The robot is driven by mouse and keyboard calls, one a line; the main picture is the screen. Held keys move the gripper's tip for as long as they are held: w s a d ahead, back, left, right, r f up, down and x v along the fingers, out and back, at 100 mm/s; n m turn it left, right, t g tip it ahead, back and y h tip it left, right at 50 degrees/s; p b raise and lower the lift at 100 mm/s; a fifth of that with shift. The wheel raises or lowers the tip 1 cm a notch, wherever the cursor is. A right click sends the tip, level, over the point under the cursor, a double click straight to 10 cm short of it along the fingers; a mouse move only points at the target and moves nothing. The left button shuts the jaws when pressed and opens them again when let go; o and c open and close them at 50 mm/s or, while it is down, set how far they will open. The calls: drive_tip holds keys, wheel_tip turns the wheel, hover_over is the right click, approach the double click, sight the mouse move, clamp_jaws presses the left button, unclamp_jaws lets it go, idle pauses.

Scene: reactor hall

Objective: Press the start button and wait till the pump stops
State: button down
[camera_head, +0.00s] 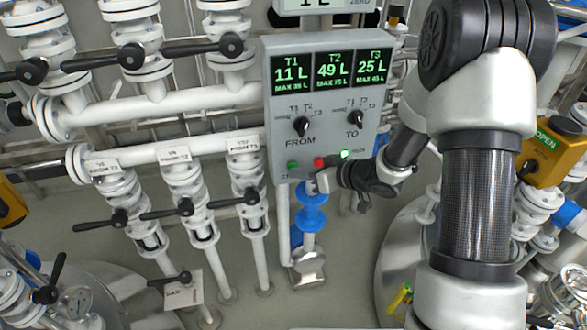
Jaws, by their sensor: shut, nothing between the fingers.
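The grey pump control panel (283,127) hangs in the middle of the camera_head view. Its display (327,71) reads T1 11 L, T2 49 L, T3 25 L. Below are the FROM knob (301,126) and the TO knob (355,118). Along the lower edge sit a green button (293,164), a red button (320,161) and a small bright greenish lamp (345,154). The label under the green button is partly hidden. My gripper (312,185) is shut and empty, just below the panel's lower edge near the buttons. I cannot tell whether it touches the panel.
White pipes with black-handled valves (232,45) fill the left side. A blue pipe fitting (310,208) stands directly below my gripper. A yellow box marked OPEN (552,150) is at the right. Rounded tank tops (395,255) show low down.

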drive_tip(key=shift+s+d, duration=0.2)
drive_tip(key=shift+s, duration=0.65)
drive_tip(key=shift+s+d, duration=0.25)
drive_tip(key=shift+s, duration=0.55)
drive_tip(key=shift+s+d, duration=0.2)
drive_tip(key=shift+s, duration=0.6)
drive_tip(key=shift+s+d, duration=0.25)
drive_tip(key=shift+s, duration=0.55)
